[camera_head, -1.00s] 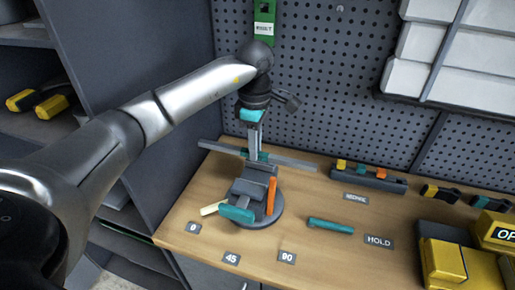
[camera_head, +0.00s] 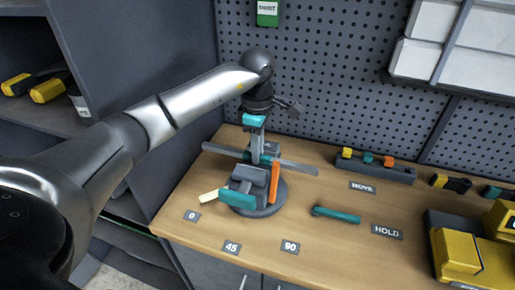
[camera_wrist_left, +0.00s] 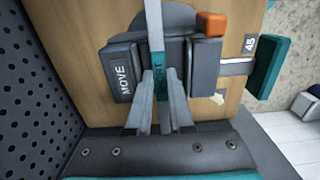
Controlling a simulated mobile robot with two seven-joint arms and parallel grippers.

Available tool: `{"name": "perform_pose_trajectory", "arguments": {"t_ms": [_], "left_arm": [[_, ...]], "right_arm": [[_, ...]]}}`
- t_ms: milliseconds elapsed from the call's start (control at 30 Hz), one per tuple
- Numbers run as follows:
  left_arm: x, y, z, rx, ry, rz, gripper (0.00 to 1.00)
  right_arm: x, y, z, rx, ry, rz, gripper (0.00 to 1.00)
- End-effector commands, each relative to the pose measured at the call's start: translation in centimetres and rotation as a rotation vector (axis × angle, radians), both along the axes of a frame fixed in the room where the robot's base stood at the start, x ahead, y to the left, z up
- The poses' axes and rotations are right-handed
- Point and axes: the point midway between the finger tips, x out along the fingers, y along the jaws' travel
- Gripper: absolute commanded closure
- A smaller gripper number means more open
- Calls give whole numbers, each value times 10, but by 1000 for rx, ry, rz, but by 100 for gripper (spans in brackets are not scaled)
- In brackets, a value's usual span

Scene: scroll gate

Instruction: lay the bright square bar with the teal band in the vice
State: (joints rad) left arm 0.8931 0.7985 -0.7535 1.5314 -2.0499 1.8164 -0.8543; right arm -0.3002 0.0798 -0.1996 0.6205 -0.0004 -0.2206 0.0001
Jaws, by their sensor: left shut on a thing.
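The bright square bar (camera_head: 296,166) with the teal band is in my left gripper (camera_head: 256,152), which is shut on it near its middle. The bar lies crosswise at the back of the vice (camera_head: 243,187), close above it; contact cannot be told. In the left wrist view the bar (camera_wrist_left: 154,25) runs between the jaw marked MOVE (camera_wrist_left: 121,72) and the opposite jaw (camera_wrist_left: 205,66). The teal band (camera_wrist_left: 161,77) shows by the fingertips of the left gripper (camera_wrist_left: 158,98). The vice has an orange lever (camera_head: 274,181) and a teal front part (camera_head: 237,200). My right gripper is not visible.
The vice's round base stands on a wooden bench (camera_head: 330,255) with 0, 45 and 90 labels. A loose teal handle (camera_head: 337,215) lies to its right. A grey rack (camera_head: 375,169) stands behind, and yellow boxes (camera_head: 460,255) at right. A pegboard (camera_head: 320,85) closes the back.

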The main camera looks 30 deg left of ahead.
Motion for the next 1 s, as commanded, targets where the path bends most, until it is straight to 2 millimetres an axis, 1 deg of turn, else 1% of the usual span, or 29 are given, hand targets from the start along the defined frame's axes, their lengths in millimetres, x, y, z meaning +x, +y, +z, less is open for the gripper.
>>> {"name": "perform_pose_trajectory", "arguments": {"t_ms": [333, 900, 933, 1000], "left_arm": [[1, 0, 2, 0, -3, 1, 100], [1, 0, -6, 1, -3, 1, 100], [1, 0, -6, 1, -3, 1, 78], [1, 0, -6, 1, -3, 1, 70]], "right_arm": [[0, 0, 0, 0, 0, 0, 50], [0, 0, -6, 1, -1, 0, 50], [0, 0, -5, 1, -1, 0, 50], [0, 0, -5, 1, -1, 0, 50]]}}
